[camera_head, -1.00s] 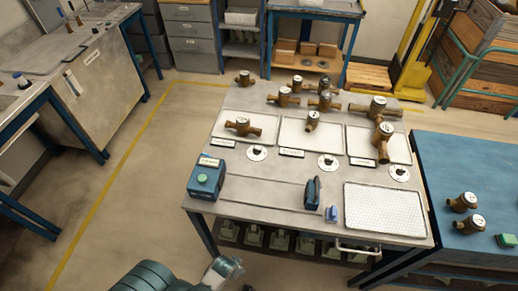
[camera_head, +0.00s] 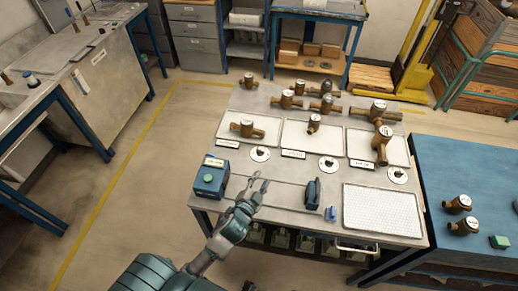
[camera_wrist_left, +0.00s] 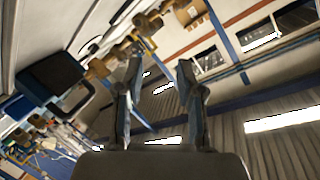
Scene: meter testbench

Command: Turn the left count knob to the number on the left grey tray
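The left count knob (camera_head: 260,154) is a round white dial with a dark centre, in front of the left grey tray (camera_head: 232,125). One brass meter (camera_head: 246,129) lies in that tray. My right gripper is not seen.
A blue box with a green button (camera_head: 210,177) stands left of my gripper. A dark blue upright device (camera_head: 312,193) and a white perforated tray (camera_head: 382,212) are to its right. Two more dials (camera_head: 328,164) (camera_head: 397,175) and several brass meters occupy the bench.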

